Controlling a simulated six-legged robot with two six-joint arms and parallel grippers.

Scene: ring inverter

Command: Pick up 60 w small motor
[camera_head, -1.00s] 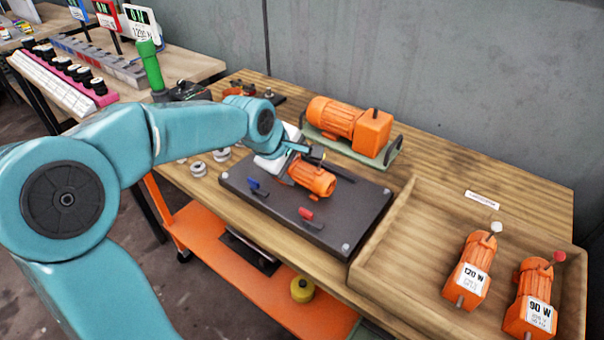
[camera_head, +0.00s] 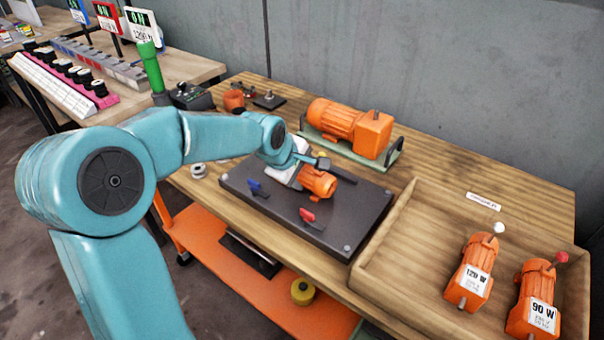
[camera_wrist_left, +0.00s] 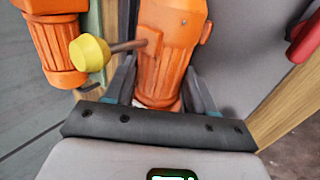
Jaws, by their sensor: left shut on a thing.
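A small orange motor (camera_head: 318,184) is at the black plate (camera_head: 250,205) on the wooden table. Its wattage label does not show. My left gripper (camera_head: 301,172) is shut on it from the left. In the left wrist view the two fingers (camera_wrist_left: 162,80) press on either side of the motor body (camera_wrist_left: 172,45), and a shaft with a yellow knob (camera_wrist_left: 90,53) sticks out to the left. I cannot tell whether the motor is clear of the plate. My right gripper is not in view.
A wooden tray (camera_head: 400,235) at right holds motors marked 120 W (camera_head: 470,272) and 90 W (camera_head: 534,300). A larger orange motor (camera_head: 350,125) stands on a green base behind. Blue (camera_head: 257,187) and red (camera_head: 308,215) handles sit on the plate. A wall closes the back.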

